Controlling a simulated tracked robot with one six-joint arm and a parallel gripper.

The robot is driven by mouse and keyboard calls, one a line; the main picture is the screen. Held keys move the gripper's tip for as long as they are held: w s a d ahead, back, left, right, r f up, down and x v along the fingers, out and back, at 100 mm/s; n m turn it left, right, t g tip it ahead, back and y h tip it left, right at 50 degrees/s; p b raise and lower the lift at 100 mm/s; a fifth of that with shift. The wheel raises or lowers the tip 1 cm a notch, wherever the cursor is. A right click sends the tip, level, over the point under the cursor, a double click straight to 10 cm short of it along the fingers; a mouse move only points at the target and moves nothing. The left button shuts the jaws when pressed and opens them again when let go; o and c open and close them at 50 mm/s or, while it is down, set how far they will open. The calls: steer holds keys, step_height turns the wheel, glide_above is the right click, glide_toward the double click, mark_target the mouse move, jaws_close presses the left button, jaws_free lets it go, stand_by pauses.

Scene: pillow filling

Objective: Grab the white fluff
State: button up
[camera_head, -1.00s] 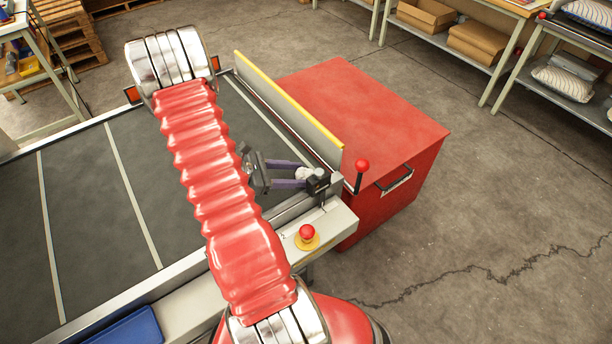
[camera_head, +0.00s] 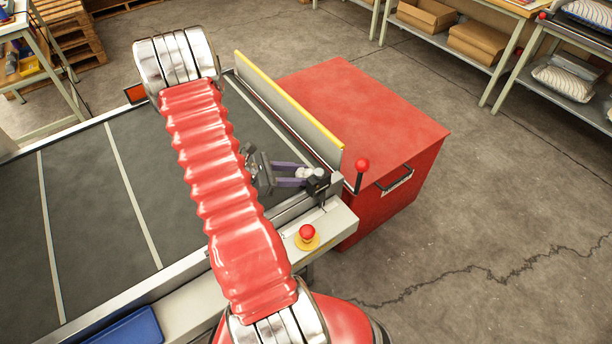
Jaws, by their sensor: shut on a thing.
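My gripper (camera_head: 300,176) is over the right end of the dark conveyor belt (camera_head: 75,230), close to the yellow-topped guard plate. Its purple fingers point right. The white fluff (camera_head: 302,173) is a small pale tuft between the fingertips, and the gripper is shut on it. Part of the fluff is hidden by the fingers and by the small black bracket beside them. I cannot tell whether the fluff still touches the belt.
The yellow-topped plate (camera_head: 288,108) stands along the belt's end, with a large red cabinet (camera_head: 370,110) behind it. A black bracket (camera_head: 318,181) and a red-knobbed lever (camera_head: 361,168) are close by. A red stop button (camera_head: 307,232) sits on the front rail.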

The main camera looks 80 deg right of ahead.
mark_target(300, 174)
steer(key=shift+c, duration=1.1)
step_height(300, 174, up, 18)
stand_by(0.5)
